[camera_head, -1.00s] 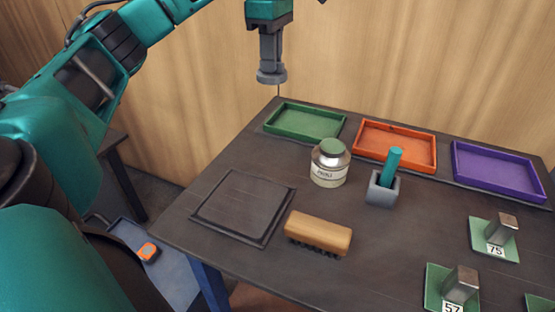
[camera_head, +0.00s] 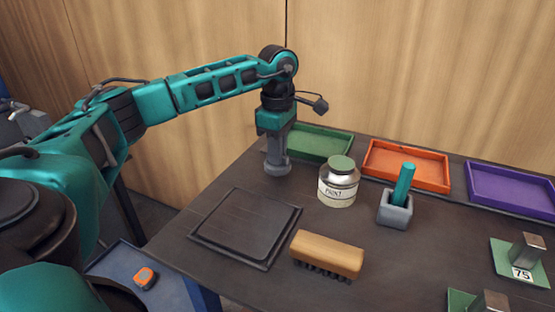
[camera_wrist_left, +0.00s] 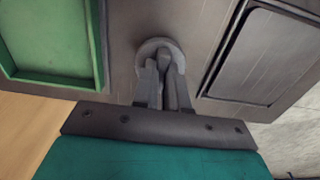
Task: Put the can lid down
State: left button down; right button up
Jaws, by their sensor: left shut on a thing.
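The can lid (camera_head: 277,171) is a small grey disc, held at the fingertips of my left gripper (camera_head: 277,160). It is at or just above the dark table, in front of the green tray and behind the square dark mat; I cannot tell whether it touches the table. In the left wrist view the lid (camera_wrist_left: 157,46) shows beyond the fingers (camera_wrist_left: 161,72), which are closed on it. My right gripper is not in view.
A green tray (camera_head: 348,149), an orange tray (camera_head: 447,168) and a purple tray (camera_head: 550,193) line the back. The dark mat (camera_head: 245,226) is empty. A wooden brush (camera_head: 327,254) and a grey holder (camera_head: 395,211) with a teal rod (camera_head: 404,184) stand nearby. Numbered weights are at right.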

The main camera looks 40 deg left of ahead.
pick_arm(q)
jog(key=shift+f, duration=0.9)
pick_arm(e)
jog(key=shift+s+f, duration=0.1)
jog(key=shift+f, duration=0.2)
pick_arm(q)
jog(key=c, duration=1.2)
grip_release()
jog(key=shift+f, duration=0.1)
jog(key=shift+o, duration=0.2)
notch_tip(320, 180, up, 12)
jog(key=p, duration=0.2)
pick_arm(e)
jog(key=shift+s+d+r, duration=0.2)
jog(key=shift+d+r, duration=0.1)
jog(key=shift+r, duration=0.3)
pick_arm(q)
jog(key=shift+r, duration=0.2)
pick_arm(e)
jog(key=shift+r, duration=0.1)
